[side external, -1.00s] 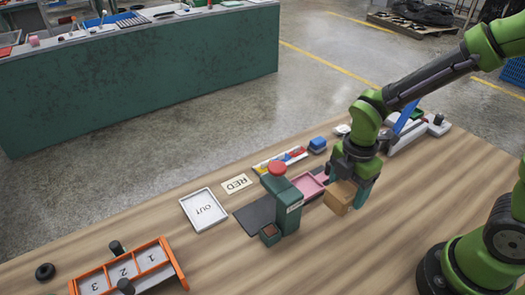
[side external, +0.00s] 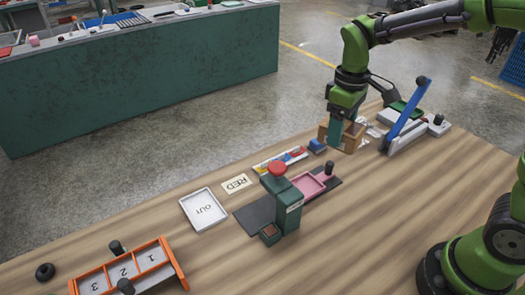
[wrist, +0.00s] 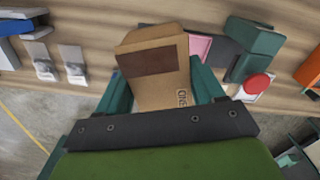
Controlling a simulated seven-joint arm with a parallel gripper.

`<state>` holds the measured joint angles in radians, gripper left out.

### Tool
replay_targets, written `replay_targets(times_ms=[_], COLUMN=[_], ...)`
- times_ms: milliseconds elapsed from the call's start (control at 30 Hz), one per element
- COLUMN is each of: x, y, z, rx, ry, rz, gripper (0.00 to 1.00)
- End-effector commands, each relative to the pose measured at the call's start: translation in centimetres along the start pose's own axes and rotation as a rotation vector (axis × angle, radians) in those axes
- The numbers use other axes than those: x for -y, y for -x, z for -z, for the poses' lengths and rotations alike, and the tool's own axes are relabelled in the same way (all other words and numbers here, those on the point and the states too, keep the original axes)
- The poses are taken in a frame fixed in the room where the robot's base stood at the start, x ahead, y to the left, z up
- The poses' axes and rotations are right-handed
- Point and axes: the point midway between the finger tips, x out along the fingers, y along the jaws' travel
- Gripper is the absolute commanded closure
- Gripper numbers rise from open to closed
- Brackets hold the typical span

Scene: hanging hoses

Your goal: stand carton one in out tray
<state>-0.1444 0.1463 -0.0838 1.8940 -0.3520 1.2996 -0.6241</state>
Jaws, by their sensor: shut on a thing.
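Carton one, a brown cardboard box (side external: 351,138), is held between the teal fingers of my gripper (side external: 340,137), near the table's far edge. A finger hides part of it in the side view. I cannot tell how high above the table it is. In the wrist view the carton (wrist: 160,90) sits between both fingers (wrist: 163,97), with a dark brown patch and printed letters that look like "ONE". The out tray (side external: 204,221), shallow and white and marked OUT, lies empty on the table, well left of my gripper.
A green press-like stand with a red button (side external: 277,168) stands between my gripper and the tray, beside a pink tray (side external: 307,184). A blue block (side external: 317,145) is close left of the carton. An orange numbered rack (side external: 130,268) is front left.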

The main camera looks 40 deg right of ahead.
Motion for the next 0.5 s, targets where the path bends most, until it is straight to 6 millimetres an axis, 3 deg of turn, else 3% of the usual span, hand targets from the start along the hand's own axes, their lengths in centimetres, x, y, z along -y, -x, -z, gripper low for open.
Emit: replay_targets(times_ms=[167,367,500], x=[0.5,3.4,6.7], y=[1.2,1.1,0.5], z=[4.2,8.7,11.8], rx=[0.004,0.012,0.016], ry=[0.152,0.583,0.955], rz=[-0.009,-0.016,-0.015], gripper=[0.62,0.62,0.62])
